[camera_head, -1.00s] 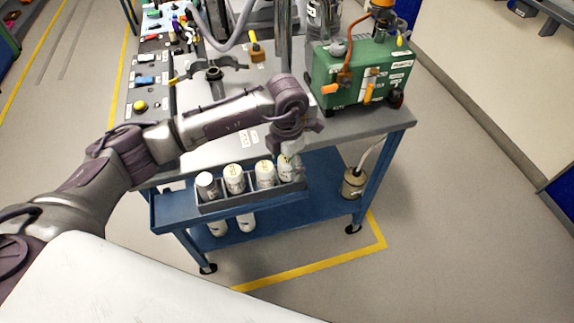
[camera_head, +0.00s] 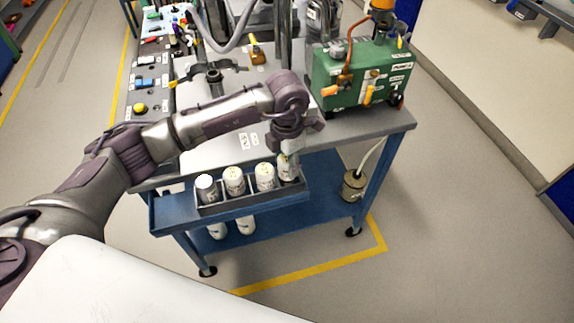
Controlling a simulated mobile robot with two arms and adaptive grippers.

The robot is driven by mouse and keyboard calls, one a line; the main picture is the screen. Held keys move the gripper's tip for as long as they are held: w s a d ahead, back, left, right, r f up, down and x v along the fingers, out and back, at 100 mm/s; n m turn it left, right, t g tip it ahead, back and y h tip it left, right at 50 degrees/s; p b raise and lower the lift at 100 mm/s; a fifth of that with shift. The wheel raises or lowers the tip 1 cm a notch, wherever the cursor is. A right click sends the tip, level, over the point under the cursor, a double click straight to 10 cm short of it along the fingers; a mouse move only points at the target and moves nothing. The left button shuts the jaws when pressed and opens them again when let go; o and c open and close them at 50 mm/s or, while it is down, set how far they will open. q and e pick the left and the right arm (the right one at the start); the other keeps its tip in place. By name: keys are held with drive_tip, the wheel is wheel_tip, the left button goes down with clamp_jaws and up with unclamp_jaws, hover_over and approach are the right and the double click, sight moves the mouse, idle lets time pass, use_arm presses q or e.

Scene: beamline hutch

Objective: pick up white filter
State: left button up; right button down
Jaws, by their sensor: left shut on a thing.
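Several white filters stand upright in a row in a grey rack at the front of the blue cart: one at the left end (camera_head: 207,188), then another (camera_head: 234,181), then a third (camera_head: 265,176). The rightmost white filter (camera_head: 288,167) is under my left gripper (camera_head: 289,153). The left gripper points down and is shut on the top of this filter; its fingers are small and partly hidden by the wrist. The held filter's lower end is still at the rack (camera_head: 250,201). My right gripper is not in view.
A green pump box (camera_head: 357,75) stands on the grey tabletop at the right. Clamps and tools lie at the back left. Floor in front of the cart is clear.

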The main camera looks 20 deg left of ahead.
use_arm(q)
wheel_tip(320, 180, up, 2)
drive_tip(key=shift+r+b, duration=0.25)
drive_tip(key=shift+b, duration=0.15)
drive_tip(key=w+d+r+b, duration=0.3)
drive_tip(key=d+r, duration=0.4)
drive_tip(key=d, duration=0.4)
drive_tip(key=shift+w+r, duration=0.15)
drive_tip(key=shift+w, duration=0.15)
